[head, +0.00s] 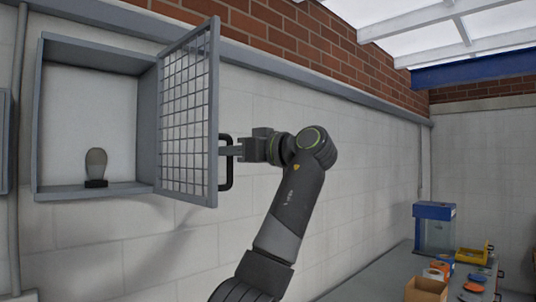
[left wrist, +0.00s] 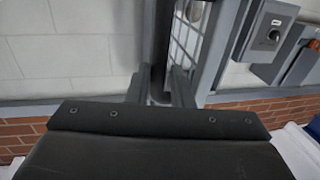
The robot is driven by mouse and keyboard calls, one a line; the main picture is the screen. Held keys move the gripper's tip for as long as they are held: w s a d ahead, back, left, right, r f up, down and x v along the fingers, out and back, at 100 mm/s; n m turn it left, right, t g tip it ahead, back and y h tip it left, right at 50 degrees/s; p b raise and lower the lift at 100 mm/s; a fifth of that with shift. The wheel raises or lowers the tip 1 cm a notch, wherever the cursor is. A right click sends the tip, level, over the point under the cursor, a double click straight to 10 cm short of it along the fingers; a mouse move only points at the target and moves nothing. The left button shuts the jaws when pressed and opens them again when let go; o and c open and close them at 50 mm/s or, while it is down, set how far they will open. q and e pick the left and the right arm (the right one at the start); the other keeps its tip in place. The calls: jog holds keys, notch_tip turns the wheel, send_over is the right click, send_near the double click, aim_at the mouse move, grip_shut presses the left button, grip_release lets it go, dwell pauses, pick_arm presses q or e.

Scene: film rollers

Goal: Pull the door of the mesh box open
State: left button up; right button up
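The mesh box (head: 88,50) is a grey open-fronted cabinet on the left wall in the head view. Its mesh door (head: 187,120) stands swung well out from the box on its right side. A black bar handle (head: 225,178) is on the door's outer face. My left gripper (head: 232,151) is at the handle, coming from the right. In the left wrist view the dark handle (left wrist: 157,45) runs between the two fingers of my left gripper (left wrist: 158,88), which appear closed around it. My right gripper is in neither view.
A grey rounded object on a dark base (head: 96,162) stands inside the box. A bench at the lower right holds a blue-topped case (head: 434,229), a cardboard box (head: 426,289) and yellow bins. A grey wall unit with a round knob (left wrist: 273,36) shows in the left wrist view.

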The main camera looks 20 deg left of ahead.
pick_arm(q)
jog(key=s+d+b, duration=0.3)
jog(key=d, duration=1.2)
jog(key=shift+d+b, duration=0.3)
jog(key=shift+d, duration=0.05)
